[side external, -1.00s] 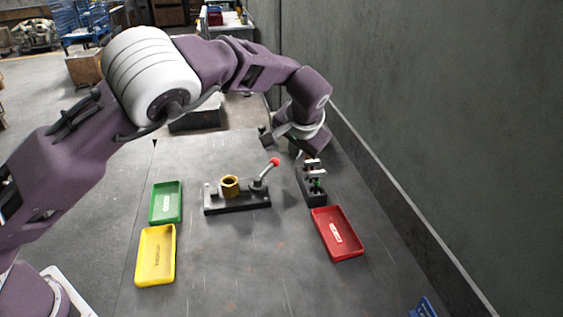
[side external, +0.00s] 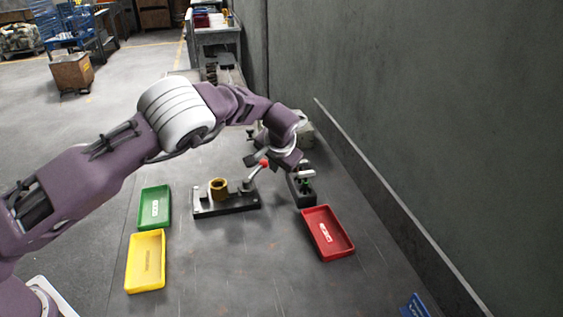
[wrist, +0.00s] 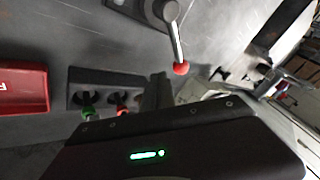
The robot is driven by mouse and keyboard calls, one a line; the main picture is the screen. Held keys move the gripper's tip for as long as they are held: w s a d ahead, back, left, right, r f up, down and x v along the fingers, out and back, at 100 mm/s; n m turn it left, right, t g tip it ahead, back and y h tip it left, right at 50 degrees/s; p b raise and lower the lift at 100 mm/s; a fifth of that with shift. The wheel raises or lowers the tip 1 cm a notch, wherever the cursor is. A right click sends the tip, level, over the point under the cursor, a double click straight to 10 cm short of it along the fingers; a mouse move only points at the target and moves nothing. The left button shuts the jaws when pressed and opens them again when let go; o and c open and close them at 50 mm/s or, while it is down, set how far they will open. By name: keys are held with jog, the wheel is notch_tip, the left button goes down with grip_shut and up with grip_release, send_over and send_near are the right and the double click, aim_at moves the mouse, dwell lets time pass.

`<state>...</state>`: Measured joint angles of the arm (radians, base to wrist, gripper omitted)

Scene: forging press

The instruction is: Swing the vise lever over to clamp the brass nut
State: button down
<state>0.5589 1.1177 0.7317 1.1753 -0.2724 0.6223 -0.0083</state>
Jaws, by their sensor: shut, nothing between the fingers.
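The vise (side external: 226,204) is a dark bar on the bench, with the brass nut (side external: 218,188) standing on its left part. The nut is not visible in the wrist view. The vise lever (side external: 256,173) rises from the right end, leaning up and right to a red ball knob (side external: 264,163). In the wrist view the lever (wrist: 176,42) and its red knob (wrist: 181,68) are at the top centre. My gripper (wrist: 158,88) is shut and empty, just below and left of the knob in that view. Whether it touches the knob I cannot tell. In the side view its fingertips are hard to make out.
A dark block (wrist: 100,78) with green and red items stands close beside my gripper; it also shows in the side view (side external: 304,199). A red tray (side external: 328,234) is in front of it. Green (side external: 154,207) and yellow (side external: 146,262) trays lie left. A wall borders the right.

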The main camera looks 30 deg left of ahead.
aim_at(261, 164)
jog(key=shift+w+a+f, duration=0.1)
jog(key=shift+a, duration=0.35)
jog(key=shift+w+a+f, duration=0.1)
jog(key=shift+a, duration=0.35)
jog(key=shift+a, duration=0.15)
jog(key=shift+w+a+n+g+y, duration=0.2)
jog(key=shift+a+n+g+y, duration=0.3)
jog(key=shift+n, duration=0.5)
jog(key=a+n+g, duration=0.1)
jog(key=a+n, duration=0.1)
jog(key=shift+n+y, duration=0.3)
jog(key=shift+s+a, duration=0.15)
jog(key=shift+a, duration=0.5)
jog(key=shift+s+a, duration=0.15)
jog(key=shift+a, duration=0.45)
jog(key=shift+s+a, duration=0.65)
jog(key=shift+a, duration=0.35)
jog(key=n, duration=0.1)
jog(key=s+a+n+g, duration=0.1)
jog(key=shift+s+a+n+g+y, duration=0.15)
jog(key=shift+s+n+g+y, duration=0.05)
jog(key=shift+n+g+y, duration=0.1)
jog(key=shift+s+a+f+n+g, duration=0.1)
jog(key=shift+s+a+n+g, duration=0.35)
jog(key=shift+n, duration=0.45)
